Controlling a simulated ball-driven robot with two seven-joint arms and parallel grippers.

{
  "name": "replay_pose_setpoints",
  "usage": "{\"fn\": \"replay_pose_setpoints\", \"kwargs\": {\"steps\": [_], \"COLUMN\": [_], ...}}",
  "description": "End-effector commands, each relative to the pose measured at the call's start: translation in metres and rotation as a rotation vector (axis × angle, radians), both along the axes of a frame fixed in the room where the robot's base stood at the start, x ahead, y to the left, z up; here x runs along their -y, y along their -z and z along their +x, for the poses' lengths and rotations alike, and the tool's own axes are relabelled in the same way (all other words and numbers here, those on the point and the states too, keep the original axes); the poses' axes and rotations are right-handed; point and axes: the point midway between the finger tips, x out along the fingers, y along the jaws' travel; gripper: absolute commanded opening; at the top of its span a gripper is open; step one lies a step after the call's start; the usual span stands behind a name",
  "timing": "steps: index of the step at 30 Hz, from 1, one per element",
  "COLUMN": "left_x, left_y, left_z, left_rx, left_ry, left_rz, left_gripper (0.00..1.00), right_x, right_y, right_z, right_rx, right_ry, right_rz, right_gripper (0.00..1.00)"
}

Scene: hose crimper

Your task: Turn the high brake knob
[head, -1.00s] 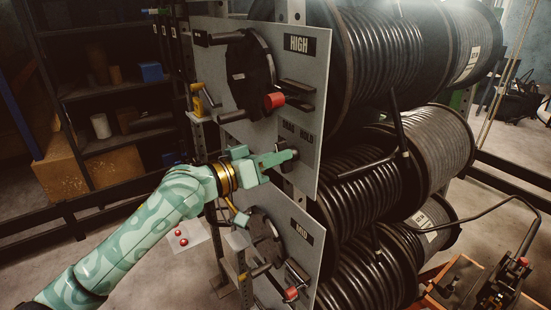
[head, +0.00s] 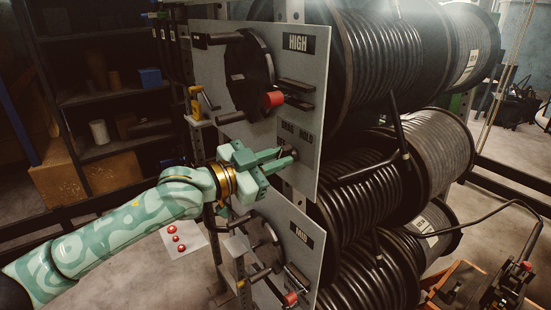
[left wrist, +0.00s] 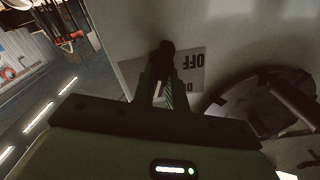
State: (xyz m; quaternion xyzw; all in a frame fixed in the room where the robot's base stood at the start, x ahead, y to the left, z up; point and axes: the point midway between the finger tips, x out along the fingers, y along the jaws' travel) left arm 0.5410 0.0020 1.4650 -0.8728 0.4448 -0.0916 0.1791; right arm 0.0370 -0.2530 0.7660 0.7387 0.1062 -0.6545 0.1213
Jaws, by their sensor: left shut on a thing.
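The grey HIGH panel (head: 312,130) stands upright at the middle of the head view, with a small dark brake knob (head: 294,153) below its DRAG and HOLD lettering. My left gripper (head: 285,156) reaches it from the left, shut on the knob with both fingertips. In the left wrist view the black knob (left wrist: 167,46) sits between the ends of the two fingers (left wrist: 166,78), in front of a pale label (left wrist: 188,68) that reads OFF, turned over. The fingers cover part of the knob and label. My right gripper is in neither view.
Above the knob are a black disc (head: 249,75) and a red-ended handle (head: 273,100). The MID panel (head: 302,236) with its own disc lies below. Large hose reels (head: 385,45) fill the space behind the panels. Shelves (head: 110,95) stand at the back left.

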Motion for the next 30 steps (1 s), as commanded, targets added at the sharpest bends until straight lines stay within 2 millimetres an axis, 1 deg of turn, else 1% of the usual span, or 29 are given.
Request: {"fn": "replay_pose_setpoints", "kwargs": {"steps": [9,25,26,27,28,30], "left_x": [0.0005,0.0006,0.0006,0.0006,0.0006,0.0006], "left_y": [0.0009,0.0009,0.0009,0.0009,0.0009,0.0008], "left_z": [-0.0004,-0.0004,-0.0004,-0.0004,-0.0005,-0.0005], "left_rx": [0.091,0.11,0.11,0.11,0.11,0.109], "left_ry": [0.0,0.0,0.0,0.0,0.0,0.0], "left_rz": [0.069,0.081,0.081,0.081,0.081,0.08], "left_gripper": [0.0,0.0,0.22,0.33,0.35,0.35], "right_x": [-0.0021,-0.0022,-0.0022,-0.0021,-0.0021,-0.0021], "right_y": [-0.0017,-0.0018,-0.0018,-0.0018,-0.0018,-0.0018], "right_z": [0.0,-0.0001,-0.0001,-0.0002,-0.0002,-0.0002], "right_rx": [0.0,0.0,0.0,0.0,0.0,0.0], "right_ry": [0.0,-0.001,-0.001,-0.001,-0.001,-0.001], "right_rz": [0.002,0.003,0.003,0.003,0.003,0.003], "right_gripper": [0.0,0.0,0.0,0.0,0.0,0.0]}}
